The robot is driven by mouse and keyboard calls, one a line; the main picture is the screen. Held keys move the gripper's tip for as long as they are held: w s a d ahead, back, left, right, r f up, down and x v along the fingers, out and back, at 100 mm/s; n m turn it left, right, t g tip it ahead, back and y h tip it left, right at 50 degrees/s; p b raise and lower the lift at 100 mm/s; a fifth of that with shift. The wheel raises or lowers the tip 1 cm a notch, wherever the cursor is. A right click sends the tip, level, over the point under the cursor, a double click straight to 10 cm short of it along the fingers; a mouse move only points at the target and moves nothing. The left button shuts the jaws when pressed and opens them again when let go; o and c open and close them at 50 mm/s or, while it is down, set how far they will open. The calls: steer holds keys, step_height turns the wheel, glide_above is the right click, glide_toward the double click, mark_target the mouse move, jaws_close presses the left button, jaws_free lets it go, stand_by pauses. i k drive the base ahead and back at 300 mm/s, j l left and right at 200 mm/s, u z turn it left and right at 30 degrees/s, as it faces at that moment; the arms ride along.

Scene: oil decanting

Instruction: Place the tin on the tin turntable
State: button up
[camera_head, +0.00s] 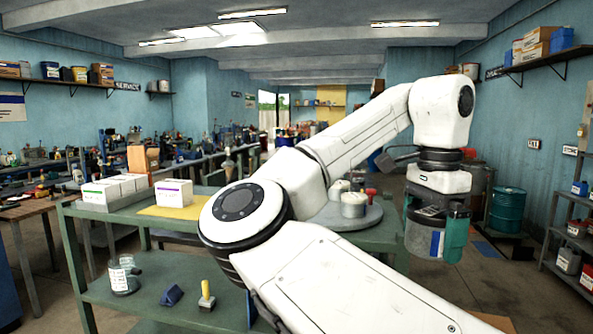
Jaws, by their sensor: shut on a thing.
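My gripper (434,222) is at the right of the view, pointing down, with teal finger parts showing. It is shut on a grey tin (420,240) with a blue and white label, held upright in the air. Part of the tin is hidden behind a finger. The tin turntable (371,223) is a grey round disc on the green bench, left of and beyond my gripper. Pale tins (353,206) stand on it. My arm hides its left part. The held tin is apart from the turntable in the picture.
A teal drum (507,211) and a shelf rack (573,233) stand at right.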

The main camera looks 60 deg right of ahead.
mark_target(331, 217)
steer(key=i+l, duration=1.3)
steer(key=i, duration=0.1)
